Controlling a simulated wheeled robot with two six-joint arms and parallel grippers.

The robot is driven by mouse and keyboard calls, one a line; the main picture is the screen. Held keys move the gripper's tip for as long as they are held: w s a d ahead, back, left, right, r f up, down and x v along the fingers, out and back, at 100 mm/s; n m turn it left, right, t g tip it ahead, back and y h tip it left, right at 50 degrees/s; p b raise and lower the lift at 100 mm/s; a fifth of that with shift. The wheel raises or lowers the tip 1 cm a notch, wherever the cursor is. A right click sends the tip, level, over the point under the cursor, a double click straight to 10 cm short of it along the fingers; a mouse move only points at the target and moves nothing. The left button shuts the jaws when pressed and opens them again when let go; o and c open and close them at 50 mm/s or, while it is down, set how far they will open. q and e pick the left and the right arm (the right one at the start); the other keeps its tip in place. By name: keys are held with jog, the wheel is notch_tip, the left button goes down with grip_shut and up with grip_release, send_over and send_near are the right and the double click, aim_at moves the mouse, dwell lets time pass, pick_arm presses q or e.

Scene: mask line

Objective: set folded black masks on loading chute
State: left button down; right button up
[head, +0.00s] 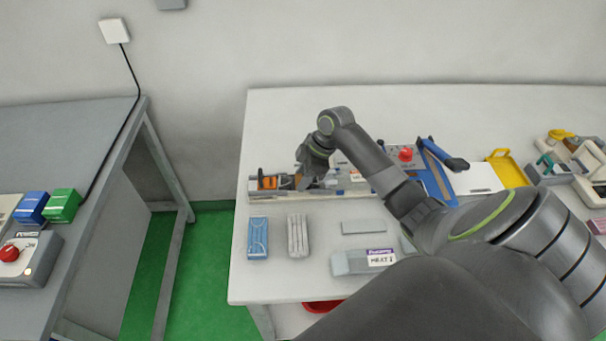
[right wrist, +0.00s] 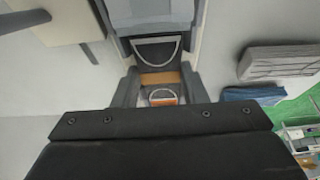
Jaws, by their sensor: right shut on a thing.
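My right gripper (head: 312,176) is over the loading chute (head: 352,188), a long low pale-sided channel along the back of the table. In the right wrist view the gripper (right wrist: 157,88) is shut on a dark folded piece with a pale loop, which looks like a black mask (right wrist: 157,50). It lies between the chute's side walls. A brown-orange band crosses beneath it, with another dark looped piece nearer the palm. In the head view the held piece is mostly hidden by the gripper. An orange part (head: 268,182) shows at the chute's left end. My left gripper is not in view.
A blue stack (head: 257,238) and a grey stack (head: 298,235) lie in front of the chute. A grey flat block (head: 362,227) and a labelled box (head: 352,263) are right of them. A blue-based device (head: 435,175) stands behind my arm.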

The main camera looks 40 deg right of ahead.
dwell(0.4)
jog(key=o, duration=1)
jog(key=shift+r+p, duration=0.95)
jog(key=shift+p, duration=0.2)
notch_tip(320, 180, up, 6)
jog(key=p, duration=0.6)
jog(key=shift+r, duration=0.1)
